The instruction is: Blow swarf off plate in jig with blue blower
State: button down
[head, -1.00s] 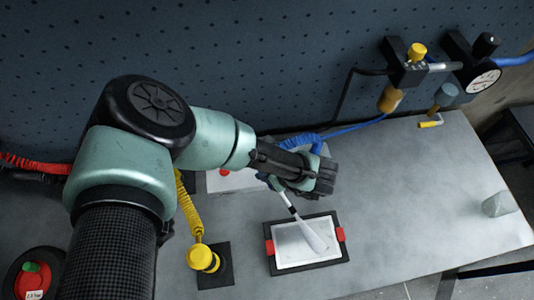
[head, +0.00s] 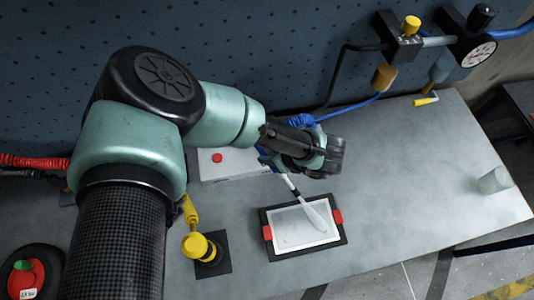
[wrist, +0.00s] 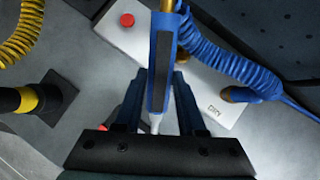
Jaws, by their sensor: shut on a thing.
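My gripper (head: 318,158) is shut on the blue blower, whose body (wrist: 161,65) stands between the fingers in the wrist view. Its thin pale nozzle (head: 291,188) slants down toward the plate in the head view, with a whitish plume at its tip. The pale plate (head: 290,229) lies in a black jig (head: 320,252) with red clamps (head: 337,216) at its left and right. A few faint specks seem to show on the plate, too small to be sure. In the head view my gripper hides most of the blower's body.
A white box with a red button (head: 217,158) stands behind the jig. A yellow tool (head: 196,247) with a coiled hose is left of it. A blue coiled hose (wrist: 225,55) runs from the blower. A clear cup (head: 495,180) is far right; the bench between is bare.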

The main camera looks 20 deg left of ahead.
dwell(1.2)
dwell(0.3)
jog(key=c, duration=1.2)
grip_release()
grip_shut()
dwell(0.8)
